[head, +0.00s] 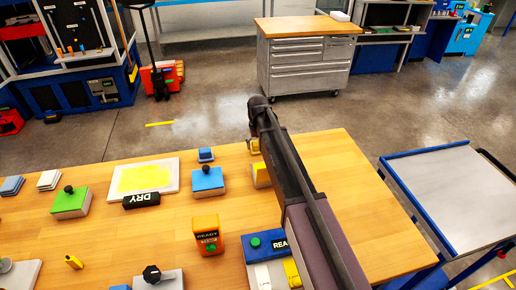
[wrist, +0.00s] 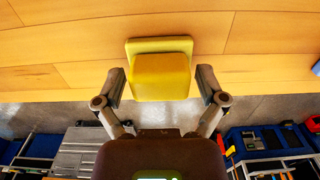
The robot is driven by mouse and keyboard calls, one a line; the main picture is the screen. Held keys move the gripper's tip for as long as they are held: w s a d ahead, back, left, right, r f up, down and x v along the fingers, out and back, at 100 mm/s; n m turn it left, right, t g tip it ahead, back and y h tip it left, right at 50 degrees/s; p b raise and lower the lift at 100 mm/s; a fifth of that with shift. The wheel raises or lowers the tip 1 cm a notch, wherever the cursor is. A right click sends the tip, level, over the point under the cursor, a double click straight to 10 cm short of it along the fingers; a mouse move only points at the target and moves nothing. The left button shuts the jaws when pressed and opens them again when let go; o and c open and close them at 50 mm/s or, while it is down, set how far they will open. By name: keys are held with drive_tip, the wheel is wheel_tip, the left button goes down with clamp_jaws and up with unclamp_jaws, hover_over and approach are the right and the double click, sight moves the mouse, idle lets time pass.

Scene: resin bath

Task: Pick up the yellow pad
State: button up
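The yellow pad (wrist: 160,75) is a small block on a slightly wider yellow base, on the wooden table near its far edge. In the wrist view it sits between the two fingers of my gripper (wrist: 160,83). The fingers are open, one on each side, with a narrow gap showing between each and the pad. In the head view the yellow pad (head: 254,146) shows partly beside my arm, which hides the rest of it and the fingers.
A small blue pad (head: 205,155) stands to the left. A yellow block (head: 261,174) lies nearer, partly behind my arm. Blue (head: 207,180) and green (head: 70,202) knobbed blocks, a black DRY sign (head: 141,200) and an orange READY device (head: 207,235) are also on the table (head: 340,160).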

drive_tip(key=c, duration=0.8)
drive_tip(key=shift+r, duration=0.15)
wheel_tip(320, 180, up, 10)
drive_tip(key=p, duration=1)
drive_tip(key=o, duration=0.5)
drive_tip(key=shift+c, duration=1.2)
